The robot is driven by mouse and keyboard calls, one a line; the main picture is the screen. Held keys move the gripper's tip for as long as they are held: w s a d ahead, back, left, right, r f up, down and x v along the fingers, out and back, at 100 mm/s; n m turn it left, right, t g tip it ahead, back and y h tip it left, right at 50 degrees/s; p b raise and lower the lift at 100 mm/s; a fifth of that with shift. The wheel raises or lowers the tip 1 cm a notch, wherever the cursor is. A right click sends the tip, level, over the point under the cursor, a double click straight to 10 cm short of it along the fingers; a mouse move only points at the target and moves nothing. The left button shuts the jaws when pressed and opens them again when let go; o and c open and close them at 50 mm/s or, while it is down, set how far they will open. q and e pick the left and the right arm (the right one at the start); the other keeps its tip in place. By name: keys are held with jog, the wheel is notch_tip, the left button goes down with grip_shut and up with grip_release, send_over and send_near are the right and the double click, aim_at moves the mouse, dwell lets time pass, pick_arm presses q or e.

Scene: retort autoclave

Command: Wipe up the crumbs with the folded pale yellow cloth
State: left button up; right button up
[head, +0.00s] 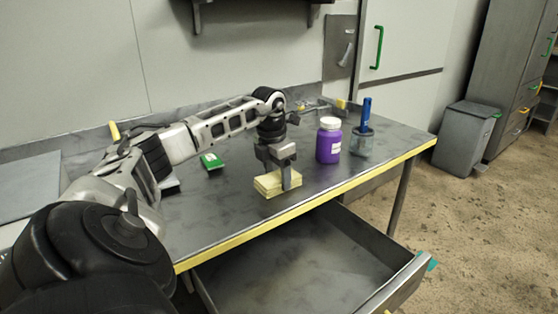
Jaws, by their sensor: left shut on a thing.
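The folded pale yellow cloth (268,185) lies on the grey worktop (225,205) near its front edge. My left gripper (277,180) points down from above and is shut on the cloth, with one finger in front of it. The cloth is at the worktop surface; whether it is pressed flat or slightly lifted I cannot tell. I cannot make out any crumbs; they may be too small or hidden by the cloth and arm. My right gripper is not in view.
A purple jar (328,146) with a white lid stands right of the cloth. A green item (211,161) lies left. An open drawer (305,262) juts out below the yellow front edge.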

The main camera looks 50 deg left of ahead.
pick_arm(q)
jog(key=r, duration=0.1)
jog(key=r+p, duration=0.2)
jog(key=r, duration=0.1)
jog(key=shift+s, duration=0.25)
jog(key=shift+r+p, duration=1.75)
jog(key=shift+r, duration=0.25)
